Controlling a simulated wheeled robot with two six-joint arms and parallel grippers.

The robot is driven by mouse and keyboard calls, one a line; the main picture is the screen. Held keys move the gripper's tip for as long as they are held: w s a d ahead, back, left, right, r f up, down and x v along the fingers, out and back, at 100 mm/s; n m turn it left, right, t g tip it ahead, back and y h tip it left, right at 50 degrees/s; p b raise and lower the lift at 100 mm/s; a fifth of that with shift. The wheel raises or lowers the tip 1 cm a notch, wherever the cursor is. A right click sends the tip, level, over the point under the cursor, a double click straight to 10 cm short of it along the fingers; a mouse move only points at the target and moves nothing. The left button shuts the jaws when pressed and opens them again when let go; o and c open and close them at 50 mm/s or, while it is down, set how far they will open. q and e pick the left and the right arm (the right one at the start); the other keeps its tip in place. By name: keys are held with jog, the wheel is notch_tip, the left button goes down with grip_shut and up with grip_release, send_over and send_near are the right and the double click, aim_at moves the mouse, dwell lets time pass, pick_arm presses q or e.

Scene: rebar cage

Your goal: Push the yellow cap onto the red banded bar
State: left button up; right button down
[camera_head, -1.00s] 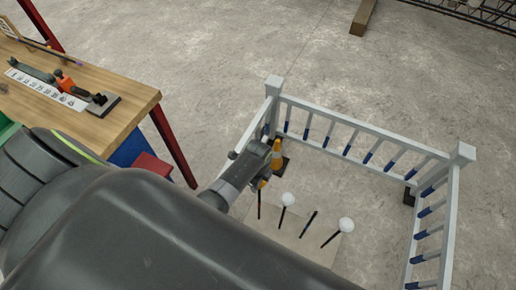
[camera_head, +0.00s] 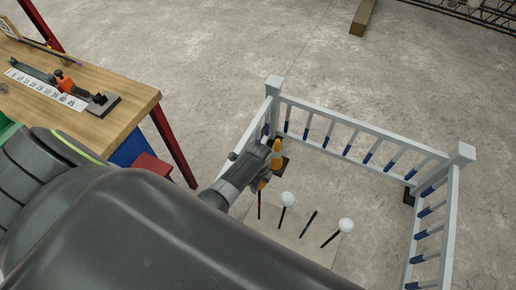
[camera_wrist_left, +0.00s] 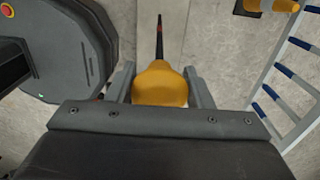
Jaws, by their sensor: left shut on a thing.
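My left gripper (camera_wrist_left: 160,88) is shut on the yellow cap (camera_wrist_left: 160,84), a rounded cap between the two fingers in the wrist view. A thin dark bar (camera_wrist_left: 159,38) with a reddish band stands just beyond the cap, in line with it. I cannot tell whether the cap touches the bar or sits over its tip. In the head view, the left gripper (camera_head: 262,172) is low inside the white railing, with a bit of the yellow cap (camera_head: 262,185) under it and a dark bar (camera_head: 259,206) below. My right gripper is not in view.
Two bars with white round caps (camera_head: 287,199) (camera_head: 346,225) and a bare dark bar (camera_head: 309,224) stand to the right. White railing (camera_head: 360,129) encloses the area. A wooden workbench (camera_head: 130,105) is at left.

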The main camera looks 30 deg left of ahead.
pick_arm(q)
jog(key=shift+f+b, duration=1.5)
jog(key=shift+f, duration=0.65)
jog(key=o, duration=1)
jog(key=shift+r, duration=0.1)
notch_tip(320, 180, up, 17)
jog(key=p, duration=0.2)
jog(key=shift+p, duration=0.4)
